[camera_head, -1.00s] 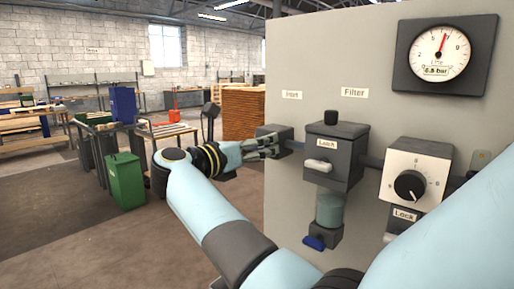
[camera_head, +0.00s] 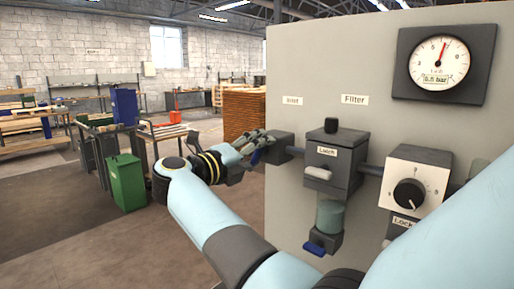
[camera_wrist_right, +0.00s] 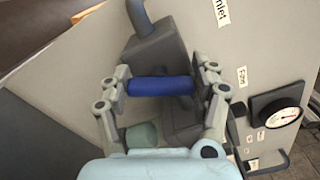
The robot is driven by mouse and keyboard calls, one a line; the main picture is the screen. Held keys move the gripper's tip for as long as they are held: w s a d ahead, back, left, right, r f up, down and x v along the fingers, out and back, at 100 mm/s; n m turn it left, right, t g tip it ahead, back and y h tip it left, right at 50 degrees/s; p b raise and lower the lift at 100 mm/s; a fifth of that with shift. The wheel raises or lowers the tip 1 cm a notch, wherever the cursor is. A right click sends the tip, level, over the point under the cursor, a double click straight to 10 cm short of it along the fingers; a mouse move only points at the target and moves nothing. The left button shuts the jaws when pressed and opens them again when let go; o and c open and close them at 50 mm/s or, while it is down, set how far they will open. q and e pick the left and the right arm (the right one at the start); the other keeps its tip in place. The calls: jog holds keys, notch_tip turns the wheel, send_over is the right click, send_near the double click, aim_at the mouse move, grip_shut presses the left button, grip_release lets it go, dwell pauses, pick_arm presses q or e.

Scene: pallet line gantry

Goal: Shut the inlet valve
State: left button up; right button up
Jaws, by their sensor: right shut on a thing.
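The inlet valve is a dark grey block (camera_head: 281,148) at the left edge of the grey panel, below the "Inlet" label. Its blue lever (camera_head: 256,157) sticks out at the block's left side. My right gripper (camera_head: 260,146) reaches it from the left. In the right wrist view, the blue lever (camera_wrist_right: 160,86) lies across between the two fingers of my right gripper (camera_wrist_right: 162,88), which are shut on its ends. The valve body (camera_wrist_right: 155,57) is just behind it. My left gripper is not in view.
Right of the inlet are a filter unit (camera_head: 333,160) with a bowl and blue drain lever (camera_head: 314,249), a white-faced knob unit (camera_head: 414,184) and a pressure gauge (camera_head: 439,62). A green bin (camera_head: 126,182) stands on the floor at left. Floor between is clear.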

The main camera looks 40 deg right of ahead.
jog(key=n+p, duration=0.2)
jog(key=n, duration=0.2)
jog(key=shift+n, duration=0.4)
jog(key=shift+p, duration=0.3)
jog(key=o, duration=1.2)
jog(key=shift+w+f, duration=0.1)
